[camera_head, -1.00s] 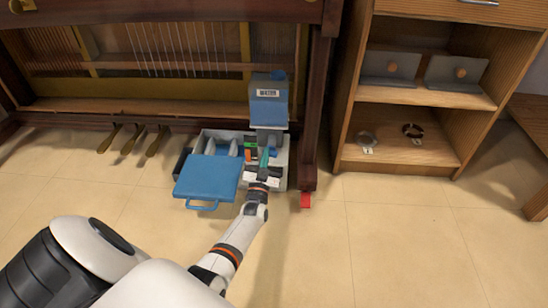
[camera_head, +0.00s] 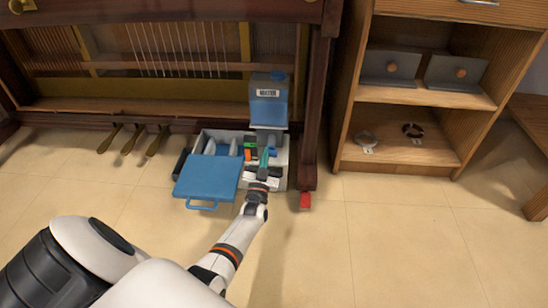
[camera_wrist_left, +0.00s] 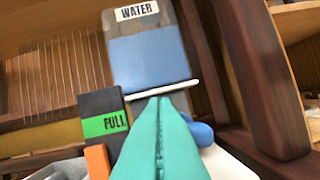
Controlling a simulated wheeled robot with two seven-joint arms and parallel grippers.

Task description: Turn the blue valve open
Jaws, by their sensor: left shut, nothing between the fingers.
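The blue valve (camera_wrist_left: 201,132) shows in the left wrist view as a rounded blue part just right of my fingers, partly hidden by them. In the head view it is a small blue spot (camera_head: 272,152) below the tank labelled WATER (camera_head: 268,105). My left gripper (camera_head: 264,153) is shut and empty. Its teal fingers also fill the lower middle of the left wrist view (camera_wrist_left: 159,101), pointing toward the tank's base. I cannot tell whether they touch the valve. How far the valve is turned is not clear.
A black block with a green FULL label (camera_wrist_left: 106,124) and an orange piece (camera_wrist_left: 97,160) stand left of the fingers. The open case with its blue lid (camera_head: 206,177) lies left. The dark piano leg (camera_head: 313,120) is close on the right. Floor in front is clear.

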